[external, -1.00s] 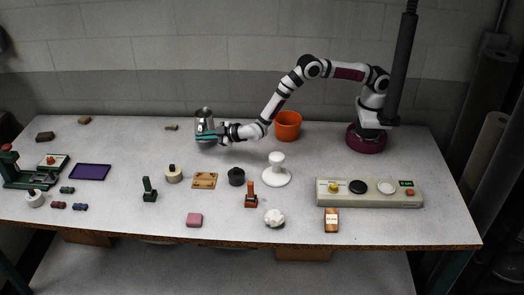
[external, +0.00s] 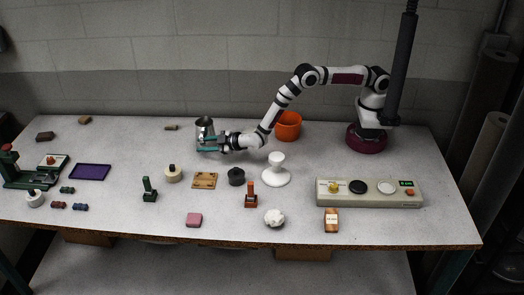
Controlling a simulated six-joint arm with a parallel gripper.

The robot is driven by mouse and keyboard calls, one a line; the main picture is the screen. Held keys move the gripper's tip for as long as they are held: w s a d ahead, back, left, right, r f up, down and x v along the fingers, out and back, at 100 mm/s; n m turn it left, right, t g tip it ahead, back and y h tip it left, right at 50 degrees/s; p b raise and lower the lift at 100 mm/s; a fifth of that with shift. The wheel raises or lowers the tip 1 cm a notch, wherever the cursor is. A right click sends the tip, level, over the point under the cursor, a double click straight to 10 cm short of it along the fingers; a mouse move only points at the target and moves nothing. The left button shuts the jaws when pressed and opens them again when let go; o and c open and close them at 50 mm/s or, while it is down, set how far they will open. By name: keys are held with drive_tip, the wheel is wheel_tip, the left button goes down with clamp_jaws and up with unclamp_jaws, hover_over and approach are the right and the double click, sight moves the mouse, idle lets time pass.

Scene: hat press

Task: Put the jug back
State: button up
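The jug (external: 205,124) is a grey metal vessel at the back left-centre of the table, upright, with its open mouth showing at the top. My gripper (external: 208,145) reaches it from the right, with teal fingers around its lower body. The gripper appears shut on the jug. The fingers hide part of the jug's lower side, and I cannot tell for sure whether its base touches the table.
An orange bucket (external: 288,127) stands behind my forearm. A white stand (external: 276,176), a black pot (external: 237,177), a wooden board (external: 204,181) and a cream round pot (external: 173,174) are in front. A panel with buttons (external: 369,201) is at right. The table left of the jug is mostly clear.

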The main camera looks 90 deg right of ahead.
drive_tip(key=v, duration=1.2)
drive_tip(key=s+d+r+m+g+y, duration=0.3)
drive_tip(key=s+r+m+g+y, duration=0.3)
drive_tip(key=s+r, duration=0.55)
drive_tip(key=s+d+r+m+g, duration=0.1)
drive_tip(key=s+d+g, duration=0.1)
drive_tip(key=s, duration=0.7)
drive_tip(key=s+d+r+m+g, duration=0.1)
drive_tip(key=s+d+m+g, duration=0.1)
drive_tip(key=s, duration=0.8)
drive_tip(key=s+d+r+m+g+h, duration=0.1)
drive_tip(key=s+d+g, duration=0.3)
drive_tip(key=s, duration=0.6)
drive_tip(key=shift+d+r, duration=0.5)
